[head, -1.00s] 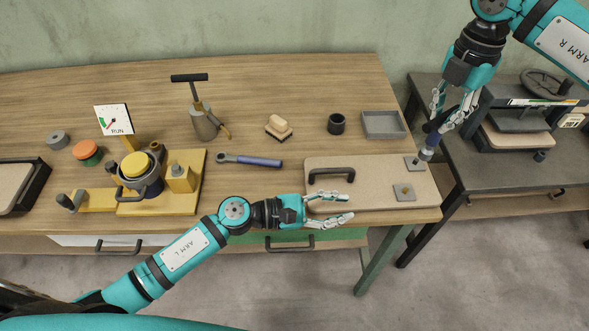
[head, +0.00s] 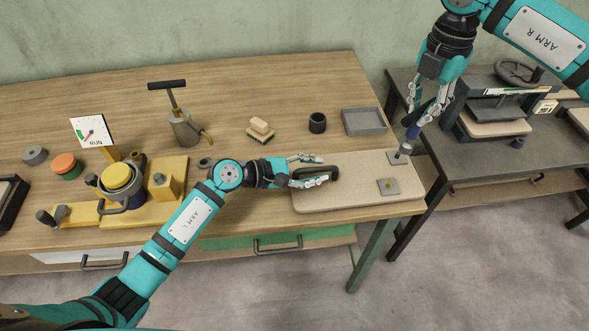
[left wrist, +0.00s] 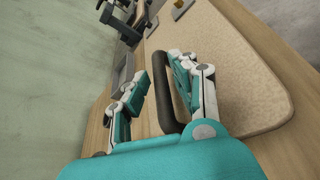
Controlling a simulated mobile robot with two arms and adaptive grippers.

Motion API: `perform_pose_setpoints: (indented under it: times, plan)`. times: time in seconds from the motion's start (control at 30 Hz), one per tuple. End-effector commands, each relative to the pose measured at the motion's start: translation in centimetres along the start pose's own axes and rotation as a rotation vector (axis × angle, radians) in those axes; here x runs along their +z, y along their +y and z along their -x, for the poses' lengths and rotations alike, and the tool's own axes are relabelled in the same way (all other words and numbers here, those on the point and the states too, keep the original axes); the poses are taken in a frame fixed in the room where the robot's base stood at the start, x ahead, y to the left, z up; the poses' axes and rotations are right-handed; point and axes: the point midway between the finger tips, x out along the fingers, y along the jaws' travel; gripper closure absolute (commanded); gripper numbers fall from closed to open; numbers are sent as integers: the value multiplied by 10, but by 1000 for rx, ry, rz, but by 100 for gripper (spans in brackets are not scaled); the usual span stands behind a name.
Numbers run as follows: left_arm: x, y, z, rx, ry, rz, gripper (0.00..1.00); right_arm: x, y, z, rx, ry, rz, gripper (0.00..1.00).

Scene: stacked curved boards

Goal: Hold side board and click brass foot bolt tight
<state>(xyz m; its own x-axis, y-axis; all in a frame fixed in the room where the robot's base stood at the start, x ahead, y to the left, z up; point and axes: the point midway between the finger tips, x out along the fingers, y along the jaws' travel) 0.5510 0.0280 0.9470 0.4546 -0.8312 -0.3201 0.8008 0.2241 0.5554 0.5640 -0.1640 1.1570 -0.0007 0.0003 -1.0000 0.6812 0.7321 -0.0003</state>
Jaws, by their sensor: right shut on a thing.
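The side board (head: 345,196) is a tan curved board lying at the bench's right front, with a black handle (head: 332,174) on its left part and two grey foot plates. The near foot plate (head: 383,192) has a small brass bolt (head: 388,184). My left gripper (head: 324,169) is open around the handle; in the left wrist view the handle (left wrist: 163,85) lies between the fingers, nearer the right one. My right gripper (head: 424,110) is shut on a dark blue driver (head: 411,131). The driver's grey tip meets the far foot plate (head: 398,160) and hides any bolt there.
A grey tray (head: 364,121), black cup (head: 317,123) and brush (head: 261,130) stand behind the board. A yellow fixture (head: 165,184) and a RUN gauge (head: 90,131) are at left. A dark side table (head: 475,158) with a press stands at right, across a gap.

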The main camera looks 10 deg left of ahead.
Motion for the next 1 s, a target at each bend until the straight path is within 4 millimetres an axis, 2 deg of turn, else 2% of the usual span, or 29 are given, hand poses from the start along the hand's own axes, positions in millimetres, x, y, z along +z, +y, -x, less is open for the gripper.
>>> perform_pose_setpoints:
  times: [0.2,0.57,0.77,1.0]
  plan:
    - [0,1,-24,2,-1,1,73,0,0,0,1,0,0,100]
    - [0,0,-28,1,0,0,73,0,0,0,1,0,0,100]
    - [0,0,-28,1,0,1,98,0,0,0,1,0,0,100]
    - [0,0,-28,1,0,1,100,0,0,0,1,0,0,100]
